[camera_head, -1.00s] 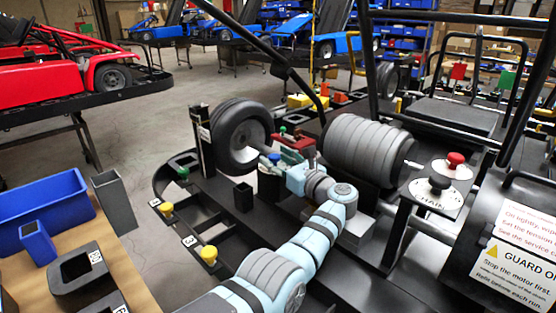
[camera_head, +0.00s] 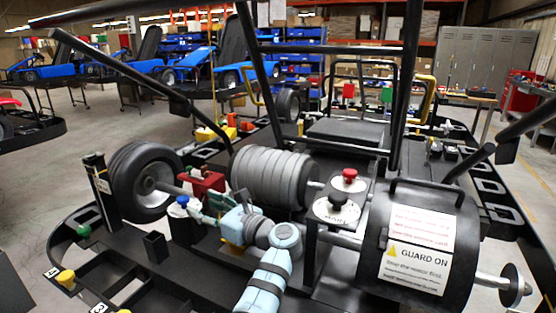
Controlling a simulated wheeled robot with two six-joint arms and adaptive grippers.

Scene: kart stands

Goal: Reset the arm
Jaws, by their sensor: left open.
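My left arm (camera_head: 264,287) comes up from the bottom of the head view, pale blue with dark bands. Its left gripper (camera_head: 213,203) points up and left, with teal fingers, open over the kart's black deck. The fingers are small and partly lost against the parts behind them. A red bracket (camera_head: 207,183) is just beyond the fingertips, and a blue-capped post (camera_head: 183,201) is to their left. I cannot tell whether the fingers touch either. Nothing is clearly held. My right gripper is not in view.
A black wheel (camera_head: 128,185) stands left of the gripper, and a grey ribbed roller (camera_head: 262,177) stands behind it. A red knob (camera_head: 349,174) and a black guard drum (camera_head: 372,235) are to the right. Black frame bars (camera_head: 402,85) rise above. Open floor lies left.

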